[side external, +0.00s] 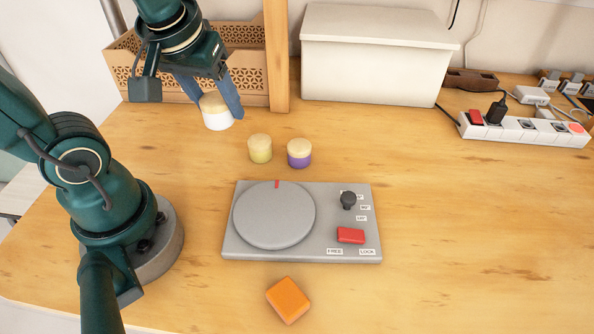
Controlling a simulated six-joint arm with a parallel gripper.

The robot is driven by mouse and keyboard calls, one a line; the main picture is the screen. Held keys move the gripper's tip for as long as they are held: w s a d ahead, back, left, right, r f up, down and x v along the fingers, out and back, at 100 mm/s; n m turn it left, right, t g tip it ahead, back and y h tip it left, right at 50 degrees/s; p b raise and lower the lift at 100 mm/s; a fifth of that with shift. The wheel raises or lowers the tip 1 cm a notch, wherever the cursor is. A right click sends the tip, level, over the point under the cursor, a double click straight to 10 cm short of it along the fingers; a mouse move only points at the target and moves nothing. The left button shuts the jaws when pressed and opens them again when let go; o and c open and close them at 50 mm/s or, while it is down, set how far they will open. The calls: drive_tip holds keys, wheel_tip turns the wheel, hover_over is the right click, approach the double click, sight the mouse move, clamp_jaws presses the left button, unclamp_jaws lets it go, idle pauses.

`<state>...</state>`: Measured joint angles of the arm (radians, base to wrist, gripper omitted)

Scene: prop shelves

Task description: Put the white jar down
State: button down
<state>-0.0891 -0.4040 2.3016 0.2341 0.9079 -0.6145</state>
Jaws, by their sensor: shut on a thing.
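The white jar (218,122) has a pale wooden-looking lid and shows in the side external view at the upper left. My gripper (212,98) points down and is shut on it, with a blue finger on each side of its upper part. The fingers hide part of the lid.
A yellow-green jar (260,150) and a purple jar (299,158) stand right of the white jar. A perforated wooden crate (250,62) is behind it. A grey turntable panel (230,246) and orange block (288,300) lie nearer.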

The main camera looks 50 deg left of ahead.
hover_over(278, 201)
drive_tip(key=s, duration=0.1)
drive_tip(key=f, duration=0.6)
drive_tip(key=shift+s+d+f, duration=0.15)
drive_tip(key=shift+d+f, duration=0.25)
drive_tip(key=shift+f, duration=1.95)
drive_tip(key=shift+f, duration=0.1)
drive_tip(key=shift+c, duration=1.1)
unclamp_jaws()
drive_tip(key=shift+f, duration=0.1)
drive_tip(key=v, duration=1.2)
drive_tip(key=a+r+m+t+h, duration=0.1)
drive_tip(key=a+m+h, duration=0.1)
drive_tip(key=a+m, duration=0.4)
drive_tip(key=shift+s+a+m+t+h, duration=0.3)
drive_tip(key=shift+a+m+t, duration=0.1)
drive_tip(key=shift+a, duration=0.8)
